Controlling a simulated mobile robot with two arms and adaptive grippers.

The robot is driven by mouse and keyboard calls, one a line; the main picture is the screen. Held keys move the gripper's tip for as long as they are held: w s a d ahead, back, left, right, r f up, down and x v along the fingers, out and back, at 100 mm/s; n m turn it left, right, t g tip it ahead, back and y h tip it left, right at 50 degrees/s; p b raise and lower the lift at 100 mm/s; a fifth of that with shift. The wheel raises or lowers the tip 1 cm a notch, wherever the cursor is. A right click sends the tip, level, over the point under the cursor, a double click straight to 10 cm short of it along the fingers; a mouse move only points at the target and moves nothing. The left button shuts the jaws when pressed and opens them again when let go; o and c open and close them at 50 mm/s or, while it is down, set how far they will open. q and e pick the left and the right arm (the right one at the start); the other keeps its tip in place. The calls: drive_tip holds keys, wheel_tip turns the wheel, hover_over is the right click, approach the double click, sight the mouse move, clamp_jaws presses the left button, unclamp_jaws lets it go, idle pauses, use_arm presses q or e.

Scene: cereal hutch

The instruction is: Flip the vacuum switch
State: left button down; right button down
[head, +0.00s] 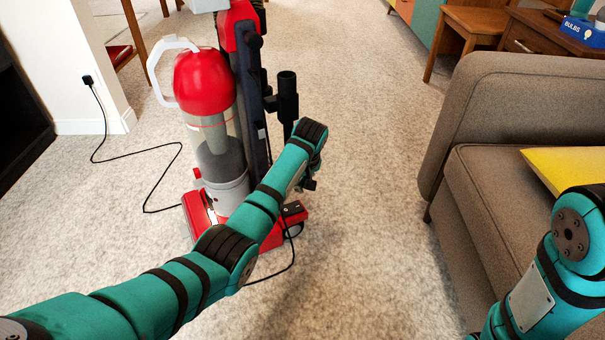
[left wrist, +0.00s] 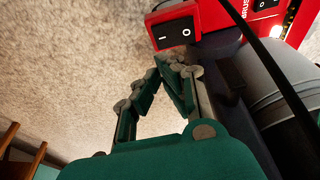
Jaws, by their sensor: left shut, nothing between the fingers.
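A red and grey upright vacuum (head: 205,75) stands on the carpet in the head view. Its black rocker switch (head: 293,208) sits on the red base, at the right rear side. In the left wrist view the switch (left wrist: 174,35) shows near the top, marked I on its left and O on its right; I cannot tell which side is pressed. My left gripper (left wrist: 168,68) is shut and empty, its fingertips just short of the switch in that picture; contact is not clear. In the head view the left gripper (head: 309,184) is mostly hidden behind its wrist. My right gripper is out of view.
A black power cord (head: 150,210) runs from the wall outlet (head: 88,79) along the carpet to the vacuum; a cord (left wrist: 262,55) also crosses the wrist view. A grey-brown sofa (head: 500,190) stands on the right. Carpet between vacuum and sofa is clear.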

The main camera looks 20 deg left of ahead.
use_arm(q)
drive_tip(key=v, duration=0.5)
idle(0.4)
